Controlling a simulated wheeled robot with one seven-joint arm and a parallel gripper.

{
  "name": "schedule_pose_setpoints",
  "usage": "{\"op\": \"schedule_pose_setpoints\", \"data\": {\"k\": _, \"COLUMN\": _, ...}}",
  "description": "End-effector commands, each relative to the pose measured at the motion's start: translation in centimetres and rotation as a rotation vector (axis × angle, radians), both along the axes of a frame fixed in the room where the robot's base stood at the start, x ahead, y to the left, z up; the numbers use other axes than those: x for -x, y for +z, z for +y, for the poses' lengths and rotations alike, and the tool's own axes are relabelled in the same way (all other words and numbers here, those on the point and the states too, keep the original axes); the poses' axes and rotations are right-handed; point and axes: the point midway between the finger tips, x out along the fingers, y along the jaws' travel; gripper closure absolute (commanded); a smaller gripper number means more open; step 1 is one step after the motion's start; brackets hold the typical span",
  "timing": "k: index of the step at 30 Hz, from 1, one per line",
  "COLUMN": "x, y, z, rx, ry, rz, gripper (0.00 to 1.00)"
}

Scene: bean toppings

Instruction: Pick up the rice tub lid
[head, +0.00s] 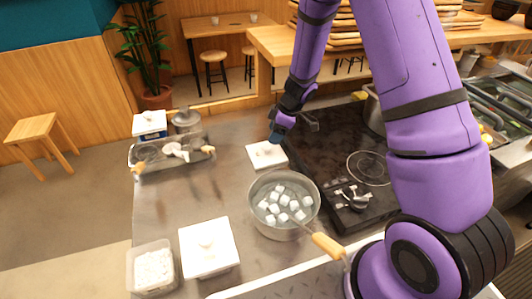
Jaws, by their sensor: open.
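My gripper (277,137) points down over the counter and is open. It is small in the view, and its fingers are hard to make out. A flat white square lid with a knob (265,156) lies on the counter just below and left of the gripper; I cannot tell whether they touch. An open clear tub with white, rice-like contents (152,268) stands at the front left. A larger white square lid with a knob (207,246) is beside it, apparently on a container. I cannot tell for sure which lid is the rice tub's.
A black cooktop (335,150) is to the right. A tray (172,160), a white-and-blue tub (149,125) and a glass jar (187,121) stand at the back left.

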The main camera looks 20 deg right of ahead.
Motion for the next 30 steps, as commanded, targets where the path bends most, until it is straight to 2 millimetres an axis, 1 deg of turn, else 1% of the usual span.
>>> {"op": "schedule_pose_setpoints", "data": {"k": 1, "x": -0.1, "y": -0.7, "z": 0.2, "rx": 0.0, "ry": -0.001, "rz": 0.002, "gripper": 0.36}}
{"op": "schedule_pose_setpoints", "data": {"k": 3, "x": -0.2, "y": -1.3, "z": 0.5, "rx": 0.0, "ry": -0.001, "rz": 0.0, "gripper": 0.36}}
{"op": "schedule_pose_setpoints", "data": {"k": 10, "x": -0.5, "y": -2.7, "z": 1.0, "rx": 0.0, "ry": -0.002, "rz": 0.0, "gripper": 0.36}}
{"op": "schedule_pose_setpoints", "data": {"k": 15, "x": -0.8, "y": -4.9, "z": 2.0, "rx": -0.001, "ry": -0.003, "rz": 0.002, "gripper": 0.36}}
{"op": "schedule_pose_setpoints", "data": {"k": 18, "x": -1.0, "y": -5.9, "z": 2.3, "rx": 0.0, "ry": -0.002, "rz": 0.0, "gripper": 0.36}}
{"op": "schedule_pose_setpoints", "data": {"k": 22, "x": -1.1, "y": -6.6, "z": 2.6, "rx": 0.001, "ry": -0.002, "rz": -0.001, "gripper": 0.36}}
{"op": "schedule_pose_setpoints", "data": {"k": 28, "x": -1.2, "y": -6.6, "z": 2.7, "rx": 0.001, "ry": -0.002, "rz": -0.002, "gripper": 0.36}}
{"op": "schedule_pose_setpoints", "data": {"k": 29, "x": -1.2, "y": -6.6, "z": 2.7, "rx": 0.001, "ry": -0.002, "rz": -0.002, "gripper": 0.38}}
{"op": "schedule_pose_setpoints", "data": {"k": 30, "x": -1.1, "y": -6.6, "z": 2.7, "rx": 0.001, "ry": -0.002, "rz": -0.002, "gripper": 0.48}}
